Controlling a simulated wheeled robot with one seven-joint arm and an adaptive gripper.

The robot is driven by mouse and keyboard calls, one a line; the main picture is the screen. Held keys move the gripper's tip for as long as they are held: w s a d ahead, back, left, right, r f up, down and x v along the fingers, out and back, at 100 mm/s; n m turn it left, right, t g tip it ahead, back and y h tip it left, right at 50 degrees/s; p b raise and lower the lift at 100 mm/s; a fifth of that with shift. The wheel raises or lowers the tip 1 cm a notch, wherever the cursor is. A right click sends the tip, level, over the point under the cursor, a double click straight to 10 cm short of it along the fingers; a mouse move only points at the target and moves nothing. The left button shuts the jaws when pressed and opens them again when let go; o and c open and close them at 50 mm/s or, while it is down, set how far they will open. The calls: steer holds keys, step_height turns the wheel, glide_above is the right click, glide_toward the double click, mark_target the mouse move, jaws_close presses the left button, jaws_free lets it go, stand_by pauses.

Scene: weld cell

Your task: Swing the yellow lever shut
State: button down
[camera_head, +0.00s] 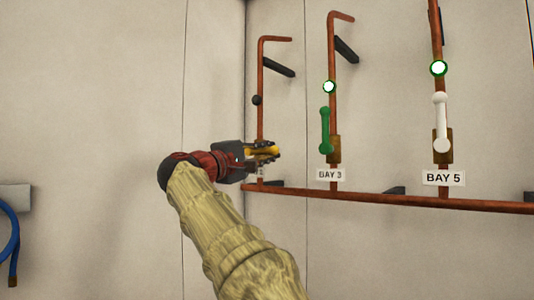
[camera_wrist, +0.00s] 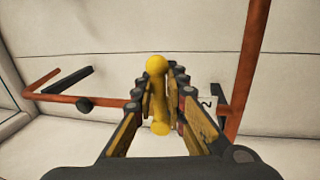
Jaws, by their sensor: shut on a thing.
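The yellow lever (camera_head: 262,150) is on the leftmost copper pipe (camera_head: 261,75). In the wrist view the lever (camera_wrist: 157,66) shows a round knob at each end and lies crosswise to the pipe. My gripper (camera_head: 268,154) is shut on the lever; in the wrist view its fingers (camera_wrist: 160,95) stand on both sides of it. The fingers hide part of the lever and the valve in the head view. The round indicator (camera_head: 257,100) above the lever is dark.
To the right, a green lever (camera_head: 325,130) at BAY 3 and a white lever (camera_head: 441,120) at BAY 5 stand upright under lit indicators. A horizontal copper pipe (camera_head: 390,199) runs below. A blue hose (camera_head: 10,235) hangs far left. The wall between is bare.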

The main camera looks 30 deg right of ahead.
steer(key=shift+f, duration=0.1)
steer(key=c, duration=1.9)
jaws_free()
steer(key=shift+a, duration=0.15)
steer(key=v, duration=1.2)
